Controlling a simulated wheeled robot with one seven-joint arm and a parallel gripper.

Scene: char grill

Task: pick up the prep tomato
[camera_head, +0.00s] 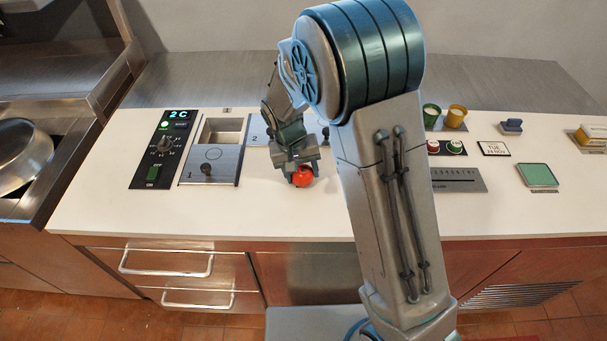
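The prep tomato (303,176) is a small red ball shape on the white counter (270,215), near the middle of the head view. My gripper (302,172) is directly over and around it, reaching down from above. Its fingers partly cover the tomato's upper part. Whether the fingers touch the tomato, or are closed on it, is too small to tell. The tomato appears at counter level, with no clear gap under it.
A control panel (161,150) reading "2 C" and a lidded metal well (209,168) lie left of my gripper. Right of my arm are a green cup (431,114), a yellow cup (455,116), a date card (494,148) and a green pad (537,175). The front counter strip is clear.

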